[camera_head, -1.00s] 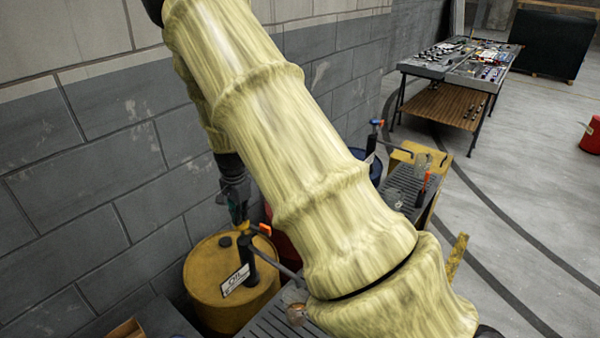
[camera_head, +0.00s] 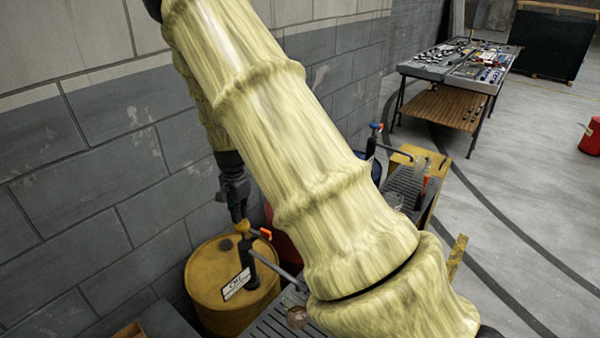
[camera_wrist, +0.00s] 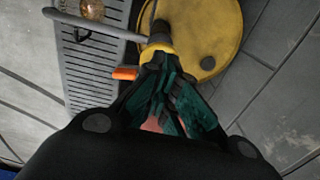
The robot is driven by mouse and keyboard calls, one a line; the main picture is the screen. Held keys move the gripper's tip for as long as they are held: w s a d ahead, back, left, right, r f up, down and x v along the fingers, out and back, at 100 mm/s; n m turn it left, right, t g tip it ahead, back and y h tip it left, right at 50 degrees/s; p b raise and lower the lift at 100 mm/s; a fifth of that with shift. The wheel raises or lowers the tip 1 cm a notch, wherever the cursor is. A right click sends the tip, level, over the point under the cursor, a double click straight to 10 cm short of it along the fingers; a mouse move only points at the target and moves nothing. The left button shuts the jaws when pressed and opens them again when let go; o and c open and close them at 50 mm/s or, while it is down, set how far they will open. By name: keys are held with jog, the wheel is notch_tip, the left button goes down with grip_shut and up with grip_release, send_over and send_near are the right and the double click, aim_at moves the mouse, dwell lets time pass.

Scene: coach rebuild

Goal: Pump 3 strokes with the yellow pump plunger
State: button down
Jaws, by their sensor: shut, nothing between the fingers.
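The yellow pump plunger (camera_head: 243,227) tops a dark pump on the yellow oil drum (camera_head: 205,300). In the wrist view the plunger's yellow top (camera_wrist: 156,49) shows at the fingertips. My gripper (camera_head: 238,215) is shut and empty, pointing down right above the plunger. In the wrist view my gripper (camera_wrist: 160,68) has dark green fingers closed together, hiding part of the plunger. I cannot tell whether they touch it. An orange lever (camera_head: 265,234) sticks out beside the plunger, and a grey spout (camera_head: 287,274) runs from the pump.
A grey slatted bench (camera_head: 268,324) stands beside the drum with a small glass jar (camera_head: 297,317) on it. A second pump with a blue top (camera_head: 376,127) stands farther back. The brick wall (camera_head: 70,190) is close behind. A tool table (camera_head: 430,70) stands far off.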

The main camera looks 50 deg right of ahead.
aim_at(241, 223)
jog(key=shift+f+b, duration=0.7)
jog(key=shift+f, duration=1.4)
jog(key=shift+s+f+b, duration=0.15)
jog(key=shift+f+b, duration=0.6)
jog(key=shift+f, duration=0.85)
jog(key=shift+r, duration=0.15)
jog(key=shift+r+p, duration=2.55)
jog(key=shift+r, duration=1)
jog(key=shift+r, duration=0.15)
notch_tip(241, 223, up, 6)
jog(key=shift+f, duration=0.1)
